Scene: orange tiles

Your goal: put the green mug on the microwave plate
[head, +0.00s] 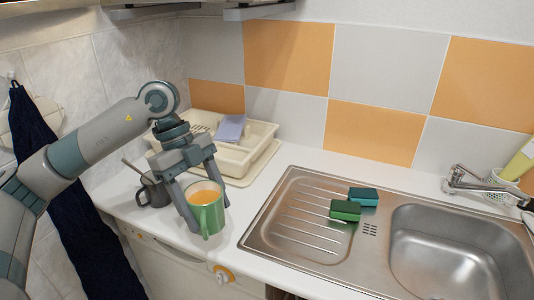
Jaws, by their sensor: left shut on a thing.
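The green mug (211,217) is upright at the counter's left part, with an orange-yellow content showing inside its rim. Its handle faces the front. My left gripper (209,218) comes down from above and is shut on the mug, with one finger on each side of it. I cannot tell whether the mug's base touches the counter. My right gripper is not in view. No microwave or microwave plate shows in the head view.
A dark grey mug (154,192) with a utensil in it stands just left of the green mug. A cream dish rack (262,137) with a bluish cloth is behind. A steel sink (445,255) with two sponges (345,210) fills the right side.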

